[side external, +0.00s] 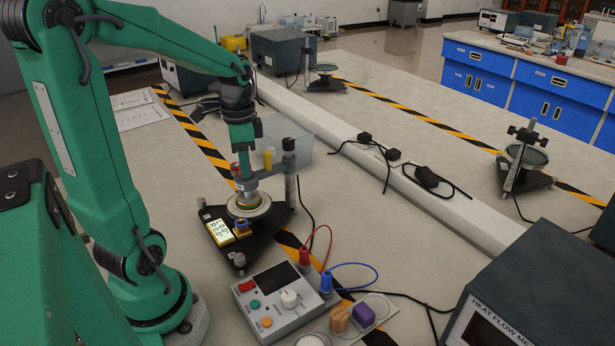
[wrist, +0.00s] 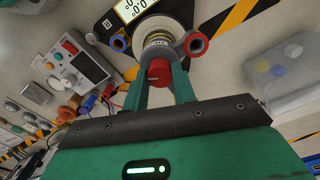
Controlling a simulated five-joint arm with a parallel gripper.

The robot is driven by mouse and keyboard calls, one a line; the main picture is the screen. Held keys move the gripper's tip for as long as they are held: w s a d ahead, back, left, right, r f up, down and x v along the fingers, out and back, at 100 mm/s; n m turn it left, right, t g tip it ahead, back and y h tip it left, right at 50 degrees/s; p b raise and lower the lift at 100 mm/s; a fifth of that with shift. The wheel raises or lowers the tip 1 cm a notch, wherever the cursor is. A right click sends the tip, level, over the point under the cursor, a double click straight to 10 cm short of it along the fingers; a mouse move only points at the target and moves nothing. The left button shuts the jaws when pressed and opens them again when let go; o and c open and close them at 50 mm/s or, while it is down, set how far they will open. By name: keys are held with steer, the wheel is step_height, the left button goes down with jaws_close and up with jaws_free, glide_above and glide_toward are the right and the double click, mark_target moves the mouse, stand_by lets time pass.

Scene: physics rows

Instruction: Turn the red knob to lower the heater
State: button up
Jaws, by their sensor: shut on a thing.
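In the wrist view, the red knob (wrist: 158,72) sits between the two green fingers of my gripper (wrist: 160,88), which are shut on it. Past the knob is a stacked round assembly with a pale disc (wrist: 168,36) and a ring clamp. In the side view, my gripper (side external: 243,168) points straight down onto this assembly, and its fingers hide most of the knob. The pale disc (side external: 249,206) stands above a dark tripod base (side external: 262,232). A lit yellow readout (side external: 220,232) lies beside it; its digits are too small to read surely.
A clear bin (side external: 285,145) and an upright rod (side external: 290,180) stand close behind my gripper. A dark heat flow meter (side external: 500,305) fills the lower right.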

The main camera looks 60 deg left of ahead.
steer(key=o, duration=1)
steer(key=shift+r, duration=0.1)
steer(key=shift+r, duration=3.85)
steer(key=s+d+n+t, duration=0.2)
steer(key=d, duration=0.5)
steer(key=s+d+n+t, duration=0.2)
steer(key=d+t, duration=0.1)
steer(key=d, duration=0.5)
steer(key=shift+s+f+t, duration=0.3)
steer(key=shift+f, duration=0.15)
